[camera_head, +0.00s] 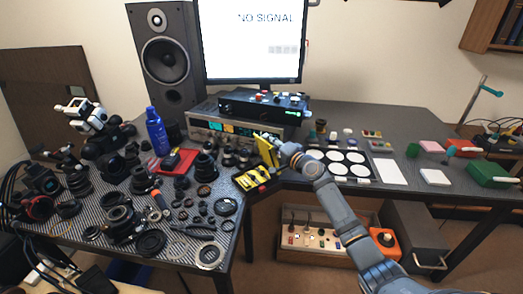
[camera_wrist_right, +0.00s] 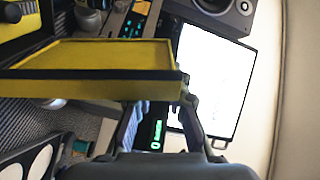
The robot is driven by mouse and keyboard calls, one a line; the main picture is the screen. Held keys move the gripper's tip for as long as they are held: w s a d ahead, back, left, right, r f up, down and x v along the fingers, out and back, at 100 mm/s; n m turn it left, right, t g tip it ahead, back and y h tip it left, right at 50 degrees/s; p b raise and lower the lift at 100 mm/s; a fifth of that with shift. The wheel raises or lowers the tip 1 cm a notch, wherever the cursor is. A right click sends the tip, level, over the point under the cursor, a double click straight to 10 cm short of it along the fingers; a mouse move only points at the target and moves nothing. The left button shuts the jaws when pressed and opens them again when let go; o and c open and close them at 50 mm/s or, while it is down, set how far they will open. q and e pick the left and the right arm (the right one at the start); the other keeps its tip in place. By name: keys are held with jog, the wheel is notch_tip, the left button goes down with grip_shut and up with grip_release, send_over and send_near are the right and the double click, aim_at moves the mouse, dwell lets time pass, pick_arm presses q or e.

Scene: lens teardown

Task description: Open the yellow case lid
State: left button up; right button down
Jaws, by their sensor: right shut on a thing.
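The yellow case (camera_head: 251,179) stands near the front edge of the workbench, with dark contents in its base. Its yellow lid (camera_head: 266,152) stands raised, roughly upright, at the base's right side. My right gripper (camera_head: 281,146) is at the lid's upper right edge, shut on it. In the right wrist view the lid (camera_wrist_right: 95,58) spans the left and middle as a shallow yellow panel with a raised rim. Part of the case base (camera_wrist_right: 22,16) shows at top left. The right gripper's fingers (camera_wrist_right: 188,98) meet the lid's right edge. My left gripper is not in view.
Lens parts, rings and a blue bottle (camera_head: 156,131) crowd the bench left of the case. An instrument (camera_head: 222,128) and monitor (camera_head: 252,45) stand behind it. A white box (camera_head: 305,240) with controls is below.

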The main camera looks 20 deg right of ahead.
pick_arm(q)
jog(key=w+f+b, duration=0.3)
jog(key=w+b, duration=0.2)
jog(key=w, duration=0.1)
pick_arm(e)
jog(key=w+d+f+m, duration=0.1)
jog(key=w+d+m, duration=0.1)
jog(key=d+m, duration=0.5)
jog(key=shift+d+f, duration=0.35)
jog(key=shift+d, duration=0.65)
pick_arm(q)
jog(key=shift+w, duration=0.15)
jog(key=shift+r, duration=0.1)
pick_arm(e)
jog(key=c, duration=1.3)
grip_release()
